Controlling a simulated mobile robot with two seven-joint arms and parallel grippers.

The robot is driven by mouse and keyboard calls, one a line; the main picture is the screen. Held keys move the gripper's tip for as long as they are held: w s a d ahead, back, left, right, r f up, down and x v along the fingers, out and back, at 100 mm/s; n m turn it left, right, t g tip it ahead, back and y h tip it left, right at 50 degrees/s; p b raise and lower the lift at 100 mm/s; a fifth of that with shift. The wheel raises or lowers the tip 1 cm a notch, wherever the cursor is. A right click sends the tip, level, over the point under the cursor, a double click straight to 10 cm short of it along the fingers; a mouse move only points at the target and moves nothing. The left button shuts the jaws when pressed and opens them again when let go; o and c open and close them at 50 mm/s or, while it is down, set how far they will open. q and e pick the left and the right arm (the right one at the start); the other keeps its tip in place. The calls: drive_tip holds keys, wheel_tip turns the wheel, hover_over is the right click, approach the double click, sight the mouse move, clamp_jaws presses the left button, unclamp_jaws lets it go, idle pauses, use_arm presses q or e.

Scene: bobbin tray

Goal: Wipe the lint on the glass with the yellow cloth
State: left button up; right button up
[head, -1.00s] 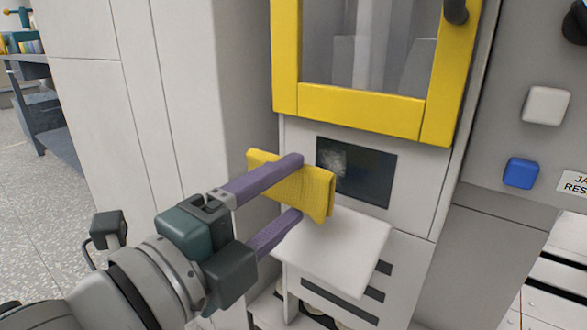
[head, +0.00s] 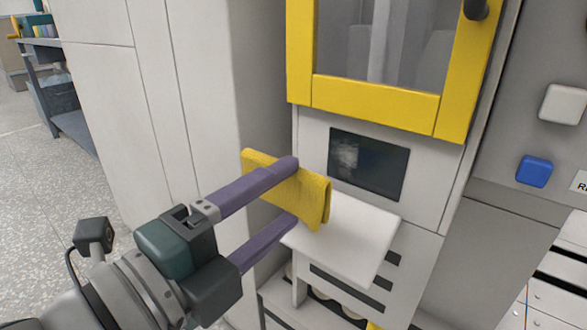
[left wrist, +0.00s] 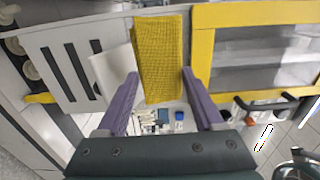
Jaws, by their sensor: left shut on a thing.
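The yellow cloth (head: 290,187) is folded into a flat pad and held between the purple fingers of my left gripper (head: 294,192). The cloth also shows in the left wrist view (left wrist: 160,58), between the two fingers (left wrist: 160,88). The dark glass pane (head: 385,172) is set in the white machine front, to the right of the cloth. A pale, greyish lint patch (head: 345,154) shows on the left part of the glass. In the head view a gap shows between cloth and glass. In the left wrist view the cloth hides the glass. My right gripper is not in view.
A white shelf (head: 345,238) juts out just below the glass. A yellow-framed door (head: 375,105) with a dark handle is above it. A blue button (head: 533,171) and a white button (head: 562,103) are on the right panel. A grey side wall stands left of the machine.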

sight(366, 164)
use_arm(q)
drive_tip(key=b+x, duration=0.2)
drive_tip(key=x, duration=0.3)
drive_tip(key=shift+w, duration=0.15)
drive_tip(key=shift+b+x, duration=0.3)
drive_tip(key=shift+x, duration=0.5)
drive_tip(key=shift+b+x, duration=0.55)
drive_tip(key=shift+x, duration=0.5)
idle(0.3)
drive_tip(key=shift+s+d+p, duration=0.15)
drive_tip(key=shift+s+d, duration=0.45)
drive_tip(key=shift+d, duration=0.2)
drive_tip(key=shift+s+d+p, duration=0.15)
drive_tip(key=shift+s+d, duration=0.4)
drive_tip(key=shift+d, duration=0.25)
drive_tip(key=shift+w+a, duration=0.1)
